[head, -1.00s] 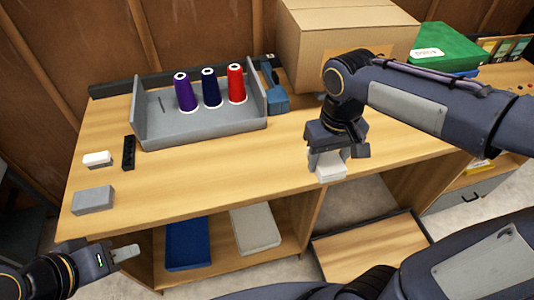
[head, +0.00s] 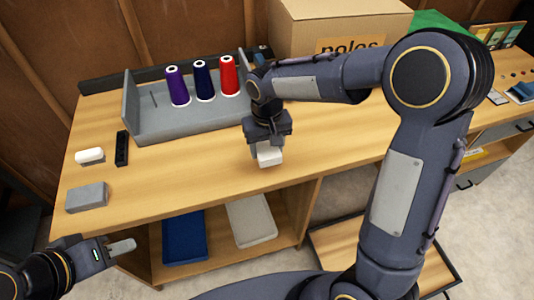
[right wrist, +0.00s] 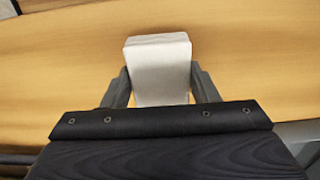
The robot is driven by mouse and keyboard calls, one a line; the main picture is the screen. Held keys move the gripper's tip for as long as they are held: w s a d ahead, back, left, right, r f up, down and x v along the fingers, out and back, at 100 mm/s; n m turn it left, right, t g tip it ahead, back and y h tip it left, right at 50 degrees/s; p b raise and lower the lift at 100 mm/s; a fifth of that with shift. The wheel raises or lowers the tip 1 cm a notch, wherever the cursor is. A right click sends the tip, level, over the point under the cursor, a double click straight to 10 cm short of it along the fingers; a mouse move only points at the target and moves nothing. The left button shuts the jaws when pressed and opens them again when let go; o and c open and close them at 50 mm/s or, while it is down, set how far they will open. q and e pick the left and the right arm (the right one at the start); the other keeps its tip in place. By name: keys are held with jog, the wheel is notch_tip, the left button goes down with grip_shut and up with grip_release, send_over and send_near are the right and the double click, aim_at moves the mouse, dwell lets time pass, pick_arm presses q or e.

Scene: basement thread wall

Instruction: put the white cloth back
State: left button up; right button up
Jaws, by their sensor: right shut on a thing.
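The white cloth (head: 270,155) looks like a small, folded, block-like bundle. My right gripper (head: 268,143) is shut on it and holds it over the front part of the wooden bench. In the right wrist view the cloth (right wrist: 160,68) sits between the two fingers of the gripper (right wrist: 160,88), with bench wood behind it. Whether its underside touches the bench cannot be told. My left gripper (head: 122,247) is low at the left, in front of the bench; whether its fingers are apart is unclear.
A grey tray (head: 150,128) on the bench (head: 200,160) holds purple, navy and red thread cones. A white block (head: 90,156), a black bar (head: 122,148) and a grey block (head: 87,197) lie left. Blue (head: 185,238) and off-white (head: 251,221) flat items lie below. A carton (head: 335,25) stands behind.

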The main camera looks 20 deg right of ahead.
aim_at(267, 148)
jog(key=shift+f, duration=1.55)
jog(key=shift+f, duration=0.1)
jog(key=shift+f+b, duration=0.15)
jog(key=shift+b, duration=0.2)
jog(key=o, duration=0.9)
